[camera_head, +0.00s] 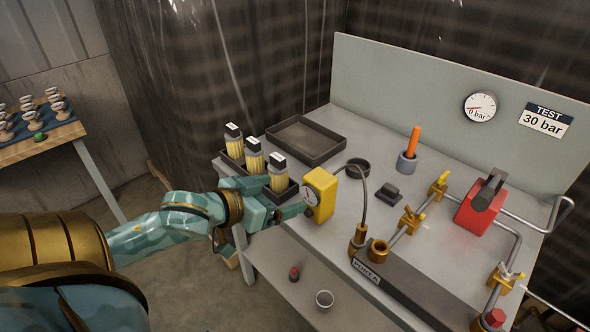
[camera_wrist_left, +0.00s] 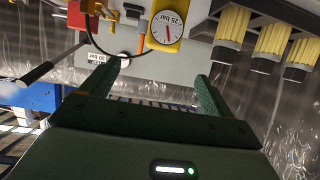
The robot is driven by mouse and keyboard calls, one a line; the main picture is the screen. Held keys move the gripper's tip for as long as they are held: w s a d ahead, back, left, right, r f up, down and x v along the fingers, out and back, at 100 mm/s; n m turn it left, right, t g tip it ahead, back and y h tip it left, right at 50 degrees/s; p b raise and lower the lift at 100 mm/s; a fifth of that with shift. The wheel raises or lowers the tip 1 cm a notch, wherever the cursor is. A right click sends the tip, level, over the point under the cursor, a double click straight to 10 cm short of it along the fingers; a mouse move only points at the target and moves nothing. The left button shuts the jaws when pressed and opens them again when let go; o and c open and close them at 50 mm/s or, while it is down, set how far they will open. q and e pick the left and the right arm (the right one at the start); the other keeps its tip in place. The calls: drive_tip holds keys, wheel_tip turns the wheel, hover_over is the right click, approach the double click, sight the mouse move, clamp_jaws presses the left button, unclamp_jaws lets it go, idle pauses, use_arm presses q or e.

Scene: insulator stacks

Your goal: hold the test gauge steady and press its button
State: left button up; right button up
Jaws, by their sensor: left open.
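The test gauge (camera_head: 320,194) is a yellow box with a round white dial, at the front edge of the grey bench, with a dark hose beside it. In the left wrist view the gauge (camera_wrist_left: 177,45) is beyond my fingertips, its dial marked 25 bar. My left gripper (camera_head: 285,196) is open just left of the gauge; both fingers (camera_wrist_left: 155,78) show apart in the wrist view with nothing between them. I cannot make out the gauge's button. My right gripper is not in view.
Several yellow-ribbed cylinders (camera_head: 254,160) stand close behind my left gripper. An empty dark tray (camera_head: 304,141), an orange-handled tool (camera_head: 413,142) in a cup, and a pipe run with a red valve (camera_head: 478,208) occupy the bench. A lower shelf (camera_head: 330,275) holds a small cup.

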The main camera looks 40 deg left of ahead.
sight(323, 182)
use_arm(q)
drive_tip(key=b+x, duration=0.2)
drive_tip(key=x, duration=0.3)
drive_tip(key=b+x, duration=0.3)
drive_tip(key=x, duration=0.2)
drive_tip(key=b+x, duration=0.2)
drive_tip(key=x, duration=0.3)
drive_tip(key=shift+w+a+f, duration=0.2)
drive_tip(key=shift+a+f, duration=0.15)
drive_tip(key=shift+w+b, duration=0.35)
drive_tip(key=shift+w, duration=0.05)
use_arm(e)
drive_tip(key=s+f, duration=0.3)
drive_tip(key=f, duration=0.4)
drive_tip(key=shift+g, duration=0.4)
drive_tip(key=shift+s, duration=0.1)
use_arm(q)
drive_tip(key=c, duration=1.3)
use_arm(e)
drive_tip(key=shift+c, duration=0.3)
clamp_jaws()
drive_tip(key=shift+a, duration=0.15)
